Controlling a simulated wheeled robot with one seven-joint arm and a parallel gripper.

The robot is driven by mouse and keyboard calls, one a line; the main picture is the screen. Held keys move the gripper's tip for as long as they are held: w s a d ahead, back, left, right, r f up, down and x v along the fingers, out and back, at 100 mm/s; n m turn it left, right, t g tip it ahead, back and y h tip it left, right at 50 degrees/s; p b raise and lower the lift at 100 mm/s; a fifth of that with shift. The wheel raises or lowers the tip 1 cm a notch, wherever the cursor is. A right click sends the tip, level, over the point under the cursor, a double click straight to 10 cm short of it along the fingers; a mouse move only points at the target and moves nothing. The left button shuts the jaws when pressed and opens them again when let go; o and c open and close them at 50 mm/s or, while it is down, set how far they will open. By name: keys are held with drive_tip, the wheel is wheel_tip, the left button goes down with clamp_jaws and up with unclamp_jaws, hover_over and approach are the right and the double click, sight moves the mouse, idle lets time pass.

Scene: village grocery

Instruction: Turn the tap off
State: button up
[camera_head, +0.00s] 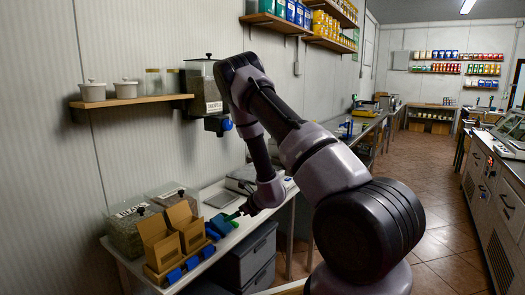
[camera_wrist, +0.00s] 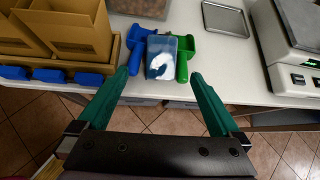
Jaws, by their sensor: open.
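No plain water tap shows. A clear dispenser (camera_head: 205,90) with a label hangs at the wall beside the shelf. A dark spout with a blue knob (camera_head: 226,125) sits under it and may be the tap; whether it is on or off is too small to tell. My gripper (camera_head: 238,214) is low over the counter, well below that knob. In the wrist view my gripper (camera_wrist: 160,75) is open and empty, its teal fingers apart. A blue scoop (camera_wrist: 160,68) holding something white lies ahead between the fingertips, next to a green scoop (camera_wrist: 186,55).
The white counter (camera_wrist: 215,75) holds cardboard boxes (camera_wrist: 65,30) in a wooden tray with blue handles, a metal tray (camera_wrist: 225,18) and a scale (camera_wrist: 295,80). Lidded clear bins (camera_head: 135,228) stand by the wall. A wooden shelf (camera_head: 130,101) carries white pots. The tiled aisle (camera_head: 440,190) is free.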

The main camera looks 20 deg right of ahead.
drive_tip(key=s+a+r+n+g+y, duration=0.1)
drive_tip(key=s+a+r+n+y, duration=0.2)
drive_tip(key=r, duration=0.7)
drive_tip(key=s+a+r+n+g+y, duration=0.1)
drive_tip(key=s+a+r+n+g, duration=0.3)
drive_tip(key=r, duration=0.6)
drive_tip(key=s+a+r+n+t+y, duration=0.15)
drive_tip(key=s+r+n, duration=0.35)
drive_tip(key=r, duration=0.5)
drive_tip(key=s+d+r+n+h, duration=0.4)
drive_tip(key=s+d+r+n, duration=0.1)
drive_tip(key=s, duration=0.5)
drive_tip(key=s+d+r+n+t+h, duration=0.1)
drive_tip(key=s+d+r+n+h, duration=0.3)
drive_tip(key=s+r+n, duration=0.3)
drive_tip(key=s+d, duration=0.1)
drive_tip(key=s, duration=0.2)
drive_tip(key=shift+s+d+r, duration=0.3)
drive_tip(key=shift+s, duration=0.05)
drive_tip(key=shift+s+d+r+t, duration=0.1)
drive_tip(key=shift+s+d+t, duration=0.1)
drive_tip(key=shift+d+t, duration=0.1)
drive_tip(key=c, duration=0.3)
drive_tip(key=shift+s+d+h, duration=0.1)
drive_tip(key=shift+d+h, duration=0.05)
drive_tip(key=shift+h, duration=0.1)
drive_tip(key=c, duration=0.6)
drive_tip(key=shift+n, duration=0.3)
clamp_jaws()
